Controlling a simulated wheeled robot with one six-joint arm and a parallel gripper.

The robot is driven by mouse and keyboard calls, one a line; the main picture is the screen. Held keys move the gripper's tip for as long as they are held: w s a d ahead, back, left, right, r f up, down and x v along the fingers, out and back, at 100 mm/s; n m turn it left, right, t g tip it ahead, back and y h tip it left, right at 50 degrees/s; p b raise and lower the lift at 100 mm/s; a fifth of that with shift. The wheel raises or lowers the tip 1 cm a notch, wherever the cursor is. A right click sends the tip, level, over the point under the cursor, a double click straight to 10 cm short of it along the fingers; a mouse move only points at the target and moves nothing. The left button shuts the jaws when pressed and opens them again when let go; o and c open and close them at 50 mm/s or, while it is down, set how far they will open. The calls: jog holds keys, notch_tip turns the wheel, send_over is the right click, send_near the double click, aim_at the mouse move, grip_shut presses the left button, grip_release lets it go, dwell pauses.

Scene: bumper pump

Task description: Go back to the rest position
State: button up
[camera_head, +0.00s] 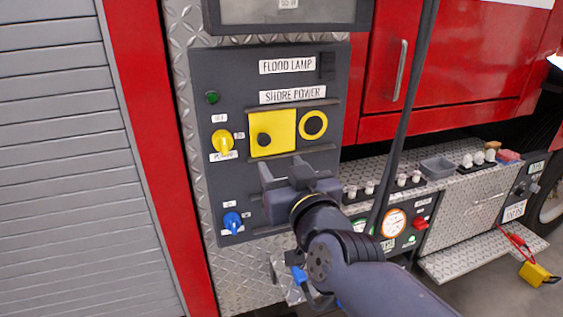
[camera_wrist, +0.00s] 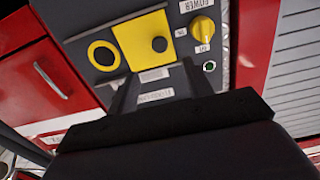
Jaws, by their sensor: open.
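My gripper (camera_head: 284,172) is open and empty in front of the dark control panel (camera_head: 205,100), just below the yellow square plate with a dark knob (camera_head: 283,128). In the wrist view its fingers (camera_wrist: 158,88) stick out towards the panel, apart, with nothing between them. A yellow ring (camera_head: 313,125) sits right of the plate. A yellow knob (camera_head: 222,141) and a blue knob (camera_head: 232,222) are on the panel's left side. My arm hides the panel's lower right part.
A diamond-plate bumper shelf (camera_head: 440,190) on the right carries a grey tray (camera_head: 437,167) and several white caps. A round gauge (camera_head: 393,223) and a red switch (camera_head: 421,223) are below. A dark hose (camera_head: 408,110) hangs right of the panel. A yellow clamp (camera_head: 535,273) lies low at right.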

aim_at(265, 141)
jog(key=b+x, duration=0.1)
jog(key=x, duration=1)
jog(key=shift+d+f, duration=0.1)
jog(key=shift+d, duration=0.3)
